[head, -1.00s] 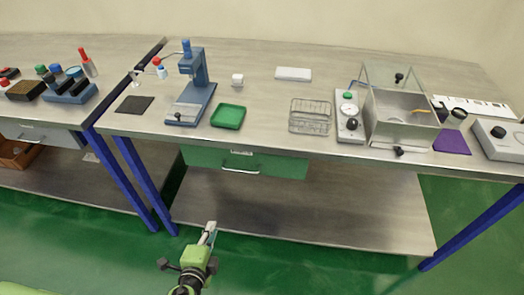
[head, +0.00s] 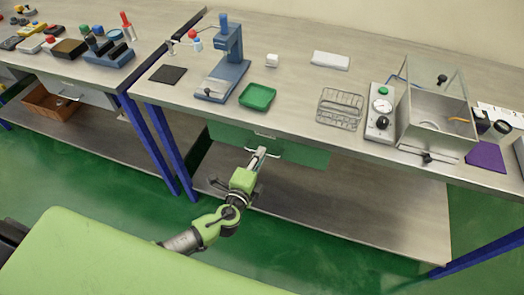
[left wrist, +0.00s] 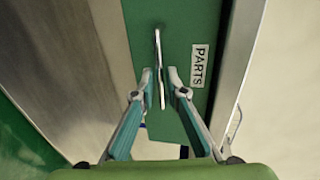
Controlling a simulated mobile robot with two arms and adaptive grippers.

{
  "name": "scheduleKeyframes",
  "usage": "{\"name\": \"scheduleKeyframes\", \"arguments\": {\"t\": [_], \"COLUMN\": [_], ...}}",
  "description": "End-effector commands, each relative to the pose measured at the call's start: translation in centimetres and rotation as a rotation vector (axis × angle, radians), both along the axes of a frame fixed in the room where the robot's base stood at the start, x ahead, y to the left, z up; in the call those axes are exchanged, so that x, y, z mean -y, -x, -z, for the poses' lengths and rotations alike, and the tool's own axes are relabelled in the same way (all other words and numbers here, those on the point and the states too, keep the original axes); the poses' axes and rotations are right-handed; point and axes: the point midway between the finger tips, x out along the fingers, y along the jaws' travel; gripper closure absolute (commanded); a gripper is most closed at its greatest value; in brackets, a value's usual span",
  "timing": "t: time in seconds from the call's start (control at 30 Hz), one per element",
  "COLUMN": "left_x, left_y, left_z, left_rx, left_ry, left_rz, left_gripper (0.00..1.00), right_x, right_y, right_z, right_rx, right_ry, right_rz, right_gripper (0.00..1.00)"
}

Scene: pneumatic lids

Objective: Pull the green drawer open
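My left gripper (head: 260,153) is at the drawer front in the head view. In the left wrist view its two fingertips (left wrist: 160,78) stand one on each side of the handle, with small gaps seen beside it. The gripper is open around the handle. My right gripper is not in view.
On the workbench (head: 290,100) stand a green tray (head: 257,96), a blue press (head: 226,65), a wire rack (head: 340,108) and a clear-lidded metal box (head: 435,125). A lower shelf (head: 340,205) lies beneath the drawer. A blue leg (head: 158,145) stands to the left.

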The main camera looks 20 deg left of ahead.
Motion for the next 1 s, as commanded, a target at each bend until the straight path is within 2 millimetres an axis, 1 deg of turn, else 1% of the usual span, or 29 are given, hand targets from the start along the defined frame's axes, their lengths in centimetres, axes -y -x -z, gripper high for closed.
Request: {"name": "scheduleKeyframes", "arguments": {"t": [0.03, 0.1, 0.27, 0.53, 0.57, 0.6, 1.0], "left_x": [0.1, 0.1, 0.1, 0.1, 0.1, 0.1, 0.1], "left_y": [-0.7, -1.3, -2.0, -2.1, -2.1, -2.1, -1.9], "left_z": [0.1, 0.3, 0.5, 0.5, 0.5, 0.5, 0.7], "left_rx": [0.001, 0.0, -0.001, -0.001, -0.001, -0.001, -0.002], "left_ry": [0.0, -0.001, -0.001, 0.0, 0.0, 0.0, 0.0], "left_rz": [0.0, 0.001, 0.001, 0.001, 0.001, 0.001, 0.001], "left_gripper": [0.87, 0.87, 0.87, 0.87, 0.92, 1.0, 1.0], "right_x": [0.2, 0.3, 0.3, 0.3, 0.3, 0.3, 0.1], "right_y": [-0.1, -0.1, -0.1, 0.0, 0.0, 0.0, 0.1], "right_z": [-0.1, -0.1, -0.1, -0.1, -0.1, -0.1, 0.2], "right_rx": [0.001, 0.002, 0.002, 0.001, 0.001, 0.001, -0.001], "right_ry": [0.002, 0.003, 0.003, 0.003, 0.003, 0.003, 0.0], "right_rz": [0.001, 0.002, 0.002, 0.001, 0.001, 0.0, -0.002], "right_gripper": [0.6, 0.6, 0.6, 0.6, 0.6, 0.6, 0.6]}}
